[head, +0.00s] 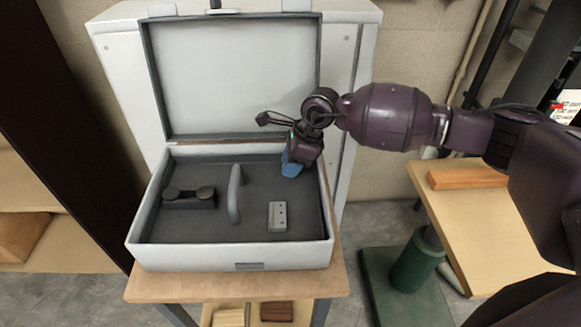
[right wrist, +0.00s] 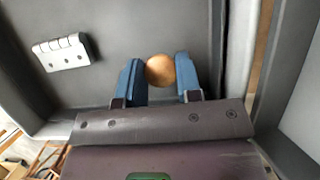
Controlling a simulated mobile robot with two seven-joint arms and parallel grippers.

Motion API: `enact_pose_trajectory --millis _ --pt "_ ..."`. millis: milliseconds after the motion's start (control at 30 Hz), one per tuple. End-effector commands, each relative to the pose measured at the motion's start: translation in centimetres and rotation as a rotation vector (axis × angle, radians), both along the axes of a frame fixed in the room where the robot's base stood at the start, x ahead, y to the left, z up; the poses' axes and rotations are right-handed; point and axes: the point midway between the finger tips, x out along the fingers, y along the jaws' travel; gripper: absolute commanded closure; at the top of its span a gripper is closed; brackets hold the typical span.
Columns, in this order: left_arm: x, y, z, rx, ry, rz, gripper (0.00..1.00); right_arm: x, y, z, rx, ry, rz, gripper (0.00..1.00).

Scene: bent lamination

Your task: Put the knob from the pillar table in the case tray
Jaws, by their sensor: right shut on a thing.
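The knob (right wrist: 160,70) is a round, orange-brown wooden piece between the blue fingers in the right wrist view. My right gripper (head: 292,164) is shut on it, inside the back right part of the open case. The wrist view also shows this gripper (right wrist: 161,80) over the grey floor. In the head view the knob is hidden by the gripper. The case tray (head: 258,185) is the dark-lined lower half of the case. I cannot tell whether the knob touches its floor. The pillar table (head: 475,222) stands at the right. My left gripper is not in view.
The raised lid (head: 235,75) stands behind. An orange wooden block (head: 467,177) lies on the pillar table. Bare tray floor lies around the hinge.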

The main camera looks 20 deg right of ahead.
Motion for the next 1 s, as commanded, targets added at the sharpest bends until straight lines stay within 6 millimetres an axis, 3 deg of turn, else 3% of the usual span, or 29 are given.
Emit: enact_pose_trajectory --millis 100,533,567,700,1000 --pt "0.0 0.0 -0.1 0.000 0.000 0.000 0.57 0.0 0.0 -1.5 0.001 0.001 -0.001 0.93" --pt "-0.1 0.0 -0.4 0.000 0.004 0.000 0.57 0.0 0.0 -2.1 0.000 0.000 0.000 0.93" --pt "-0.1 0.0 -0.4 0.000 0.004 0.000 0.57 0.0 0.0 -2.0 0.001 -0.001 0.000 0.65" --pt "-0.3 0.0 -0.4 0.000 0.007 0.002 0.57 0.0 0.0 -2.0 0.001 -0.001 0.000 0.43" --pt "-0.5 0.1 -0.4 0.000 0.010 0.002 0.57 0.0 0.0 -1.8 0.001 -0.001 0.000 0.42"
